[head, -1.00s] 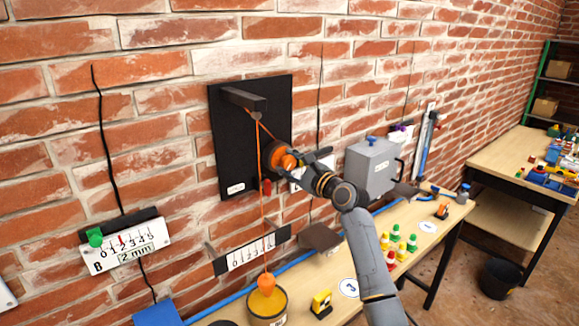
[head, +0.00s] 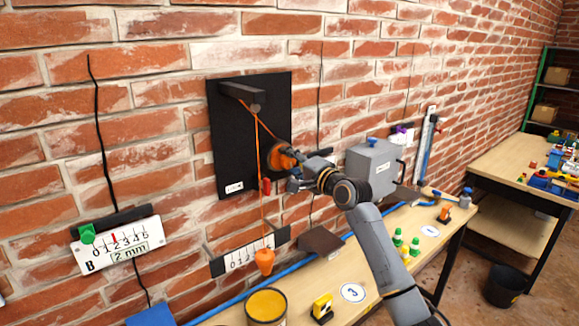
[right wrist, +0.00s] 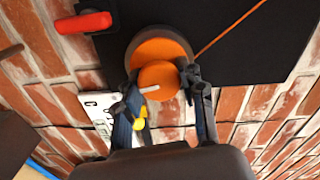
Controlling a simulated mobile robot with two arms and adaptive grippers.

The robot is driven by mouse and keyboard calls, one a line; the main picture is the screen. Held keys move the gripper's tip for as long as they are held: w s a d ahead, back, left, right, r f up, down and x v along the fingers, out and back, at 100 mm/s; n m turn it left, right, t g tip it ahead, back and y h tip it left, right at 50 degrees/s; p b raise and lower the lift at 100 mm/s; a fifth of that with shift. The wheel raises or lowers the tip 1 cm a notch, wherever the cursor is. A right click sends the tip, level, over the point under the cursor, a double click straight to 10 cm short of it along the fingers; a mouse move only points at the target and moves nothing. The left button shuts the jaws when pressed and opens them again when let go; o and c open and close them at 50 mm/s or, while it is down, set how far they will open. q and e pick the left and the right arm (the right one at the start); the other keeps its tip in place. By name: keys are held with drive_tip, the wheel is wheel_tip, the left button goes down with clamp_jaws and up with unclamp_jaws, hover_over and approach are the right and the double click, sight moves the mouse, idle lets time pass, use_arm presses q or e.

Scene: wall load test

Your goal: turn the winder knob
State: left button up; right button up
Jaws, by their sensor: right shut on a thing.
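The orange winder knob (head: 283,157) sits on the right part of a black board (head: 230,150) on the brick wall. My right gripper (head: 294,172) is at the knob, its fingers shut on it. In the right wrist view the round knob (right wrist: 160,78) lies between the two fingertips, with a larger orange disc behind it. An orange cord runs from the winder up to a dark arm (head: 243,93) and down to an orange weight (head: 265,260). The weight hangs just above a yellow tin (head: 266,305). My left gripper is not in view.
A red lever (right wrist: 83,22) is beside the winder. A white scale (head: 243,258) is behind the cord. A grey box (head: 373,168) stands to the right.

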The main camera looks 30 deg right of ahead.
drive_tip(key=n+b, duration=0.1)
drive_tip(key=n, duration=0.3)
drive_tip(key=shift+f+n+b, duration=0.1)
drive_tip(key=shift+n+b, duration=0.2)
drive_tip(key=shift+b, duration=0.05)
drive_tip(key=n+b, duration=0.1)
drive_tip(key=n, duration=0.2)
drive_tip(key=shift+n, duration=0.4)
drive_tip(key=n, duration=0.3)
drive_tip(key=shift+a+n, duration=0.1)
drive_tip(key=shift+n, duration=0.2)
drive_tip(key=n, duration=0.2)
drive_tip(key=shift+n, duration=0.3)
drive_tip(key=n+p, duration=0.1)
drive_tip(key=n, duration=0.3)
drive_tip(key=shift+n, duration=0.3)
drive_tip(key=n+p, duration=0.2)
drive_tip(key=n, duration=0.3)
drive_tip(key=shift+a+p, duration=0.1)
drive_tip(key=shift+p, duration=0.25)
drive_tip(key=n+p, duration=0.1)
drive_tip(key=n, duration=0.3)
drive_tip(key=shift+n+p, duration=0.35)
drive_tip(key=shift+n, duration=0.05)
drive_tip(key=n+p, duration=0.1)
drive_tip(key=n, duration=0.3)
drive_tip(key=shift+n, duration=0.4)
